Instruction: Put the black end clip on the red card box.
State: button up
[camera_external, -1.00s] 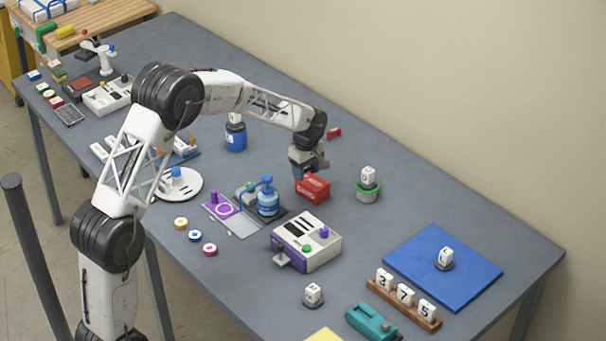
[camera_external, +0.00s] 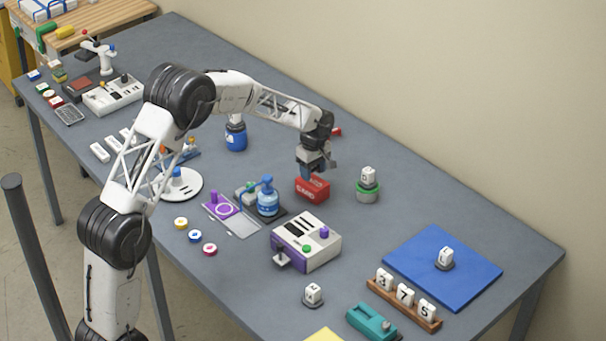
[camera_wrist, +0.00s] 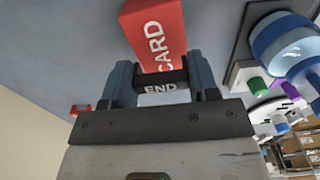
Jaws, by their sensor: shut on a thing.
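The red card box (camera_external: 313,188) stands on the grey table near its middle, marked CARD; it also shows at the top of the wrist view (camera_wrist: 152,35). My gripper (camera_wrist: 161,82) is shut on the black end clip (camera_wrist: 161,84), a dark piece with END in white letters. In the wrist view the clip is right at the near end of the box; I cannot tell whether they touch. In the external view my gripper (camera_external: 311,174) is just above and behind the box, and the clip is hidden there.
A blue bottle press (camera_external: 267,197) is left of the box, and a white and purple machine (camera_external: 306,243) is in front. A green-ringed jar (camera_external: 367,186) stands to the right. A small red piece (camera_external: 336,132) lies behind my wrist.

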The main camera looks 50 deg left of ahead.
aim_at(313, 168)
jog(key=shift+f, duration=0.9)
jog(key=o, duration=0.9)
jog(key=shift+f, duration=0.1)
notch_tip(313, 168, up, 12)
jog(key=shift+r, duration=0.15)
dwell(0.6)
